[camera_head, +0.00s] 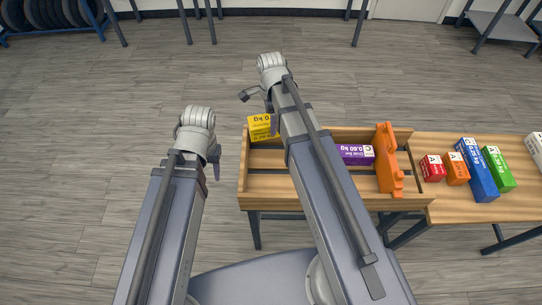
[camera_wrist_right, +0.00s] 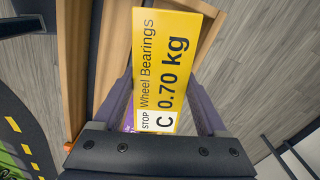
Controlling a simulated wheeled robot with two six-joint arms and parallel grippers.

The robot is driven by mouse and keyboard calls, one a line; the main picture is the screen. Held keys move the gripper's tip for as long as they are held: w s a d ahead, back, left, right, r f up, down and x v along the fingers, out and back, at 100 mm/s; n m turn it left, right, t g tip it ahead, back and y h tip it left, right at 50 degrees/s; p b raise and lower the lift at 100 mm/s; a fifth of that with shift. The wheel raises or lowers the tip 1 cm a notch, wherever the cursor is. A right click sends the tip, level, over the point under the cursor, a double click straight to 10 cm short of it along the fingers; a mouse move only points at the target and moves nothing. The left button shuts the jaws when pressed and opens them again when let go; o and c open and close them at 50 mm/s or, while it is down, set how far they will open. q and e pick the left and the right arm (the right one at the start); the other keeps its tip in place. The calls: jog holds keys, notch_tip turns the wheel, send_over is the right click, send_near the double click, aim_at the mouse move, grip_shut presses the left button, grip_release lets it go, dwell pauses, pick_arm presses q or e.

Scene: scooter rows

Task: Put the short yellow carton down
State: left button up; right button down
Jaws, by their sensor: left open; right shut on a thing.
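The short yellow carton (camera_head: 262,127) is at the far left corner of the wooden slatted tray (camera_head: 272,200). My right gripper (camera_head: 256,98) is shut on it. In the right wrist view the carton (camera_wrist_right: 168,65) stands between the two fingers, its label reading Wheel Bearings, C 0.70 kg. I cannot tell whether its underside touches the slats. My left gripper (camera_head: 214,160) is open and empty, left of the tray and apart from it.
In the tray are a purple carton (camera_head: 356,154) and an upright orange piece (camera_head: 387,160). On the bench at right stand a red carton (camera_head: 433,168), an orange carton (camera_head: 456,168), a blue carton (camera_head: 477,170) and a green carton (camera_head: 497,169). Floor left of the tray is clear.

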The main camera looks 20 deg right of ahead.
jog(key=shift+r+m, duration=0.2)
jog(key=shift+m, duration=0.5)
jog(key=shift+r+m, duration=0.2)
jog(key=shift+m, duration=0.5)
jog(key=shift+f, duration=0.15)
notch_tip(320, 180, down, 18)
jog(key=b, duration=1.7)
jog(key=shift+b, duration=0.3)
grip_release()
notch_tip(320, 180, up, 12)
jog(key=p, duration=1.2)
